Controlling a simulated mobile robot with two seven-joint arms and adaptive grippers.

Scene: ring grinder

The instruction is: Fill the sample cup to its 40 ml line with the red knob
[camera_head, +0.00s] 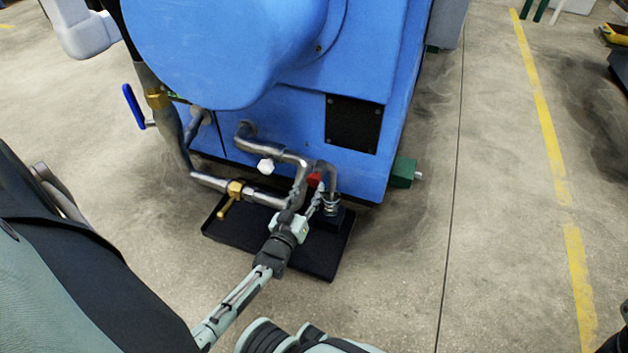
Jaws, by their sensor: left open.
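The red knob (314,180) sits on the pipework at the front of the blue machine, just above the fingers of my left gripper (309,191). The left gripper is open, with its fingers pointing up at the knob from below; I cannot tell whether they touch it. The sample cup (331,206) looks like a small clear vessel under the thin downward spout (332,180), just right of the gripper. Its 40 ml line and fill level are too small to read. My right gripper is not in view.
A black drip tray (322,264) lies on the floor under the pipes. The blue machine (290,130) blocks the back. Open floor lies to the right.

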